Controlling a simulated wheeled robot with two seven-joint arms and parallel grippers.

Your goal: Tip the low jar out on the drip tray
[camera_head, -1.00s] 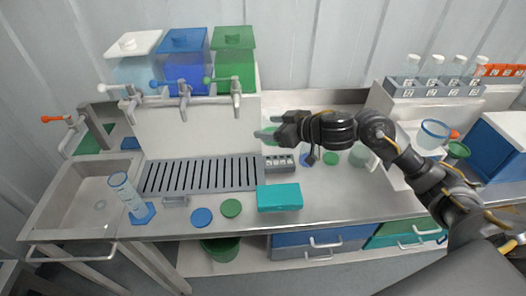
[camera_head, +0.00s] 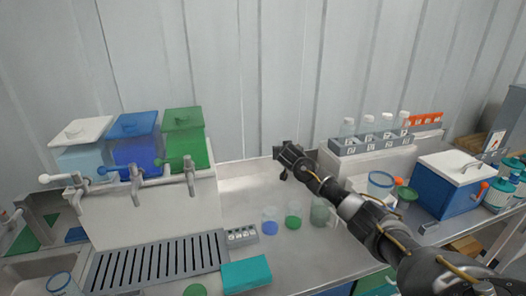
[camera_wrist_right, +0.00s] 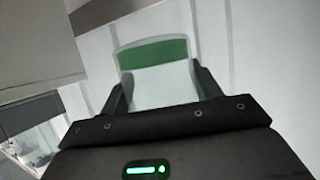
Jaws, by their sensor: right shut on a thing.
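My right gripper (camera_head: 281,162) is raised above the back of the counter, to the right of the tap housing. In the right wrist view my gripper (camera_wrist_right: 160,92) is shut on a clear jar (camera_wrist_right: 157,82) with a green band near its far end. In the head view I cannot make out that jar at the gripper. The dark slotted drip tray (camera_head: 160,264) lies in front of the tap housing, left of and below the gripper. My left gripper is not in view.
White, blue and green tanks with taps (camera_head: 136,142) stand at the left. Small vessels with blue (camera_head: 270,227) and green (camera_head: 293,222) contents and a greyish jar (camera_head: 319,211) stand below the gripper. A teal box (camera_head: 246,273) sits beside the tray. Bottle racks (camera_head: 375,141) are at right.

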